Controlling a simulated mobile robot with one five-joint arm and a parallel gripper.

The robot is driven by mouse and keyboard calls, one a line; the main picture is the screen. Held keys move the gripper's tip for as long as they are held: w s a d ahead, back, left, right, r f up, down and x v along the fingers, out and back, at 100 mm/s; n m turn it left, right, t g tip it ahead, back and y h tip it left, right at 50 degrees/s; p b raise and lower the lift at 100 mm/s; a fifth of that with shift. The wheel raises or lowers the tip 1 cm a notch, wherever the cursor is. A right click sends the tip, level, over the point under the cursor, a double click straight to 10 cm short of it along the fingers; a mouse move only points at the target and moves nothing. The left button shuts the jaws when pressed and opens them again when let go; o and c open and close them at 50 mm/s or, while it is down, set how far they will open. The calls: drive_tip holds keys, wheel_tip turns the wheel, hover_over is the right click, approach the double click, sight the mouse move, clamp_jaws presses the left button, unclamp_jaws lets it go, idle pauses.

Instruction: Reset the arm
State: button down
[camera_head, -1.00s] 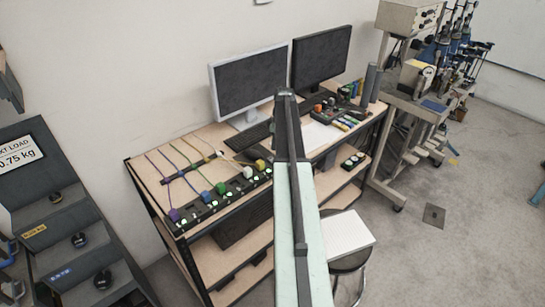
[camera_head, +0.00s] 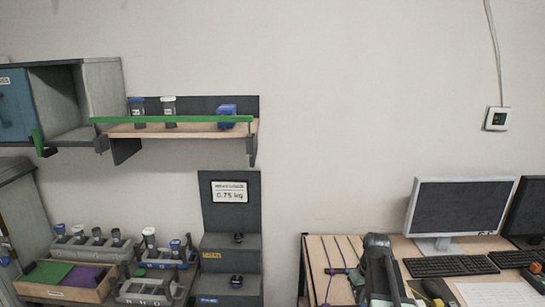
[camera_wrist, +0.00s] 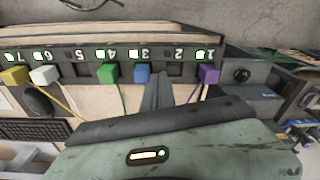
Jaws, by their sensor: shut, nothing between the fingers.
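My gripper (camera_wrist: 157,88) shows in the wrist view as a narrow dark pair of fingers, shut and empty. It points toward a numbered panel (camera_wrist: 125,68) that appears upside down. My own pale green arm link crosses the bottom of that view, with a dark edge and a small lit indicator. In the head view, my dark arm rises at the lower edge in front of the desk (camera_head: 316,262). The fingers cannot be made out there.
Purple (camera_wrist: 209,74), blue (camera_wrist: 142,73), green (camera_wrist: 108,73), white (camera_wrist: 44,75) and yellow (camera_wrist: 14,75) plugs with cords sit along the panel. Monitors (camera_head: 458,208) and a keyboard (camera_head: 450,266) stand right. A wall shelf (camera_head: 180,130) with a green bar and a weight rack (camera_head: 230,250) are left.

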drive_tip(key=s+a+m, duration=0.1)
drive_tip(key=s+a, duration=0.2)
drive_tip(key=a, duration=0.5)
drive_tip(key=s+a+m, duration=0.1)
drive_tip(key=s+a, duration=0.3)
drive_tip(key=a, duration=0.3)
wheel_tip(320, 180, down, 9)
drive_tip(key=s+a+g+b, duration=0.1)
drive_tip(key=s+a+b, duration=0.1)
drive_tip(key=b, duration=0.7)
drive_tip(key=shift+s, duration=0.45)
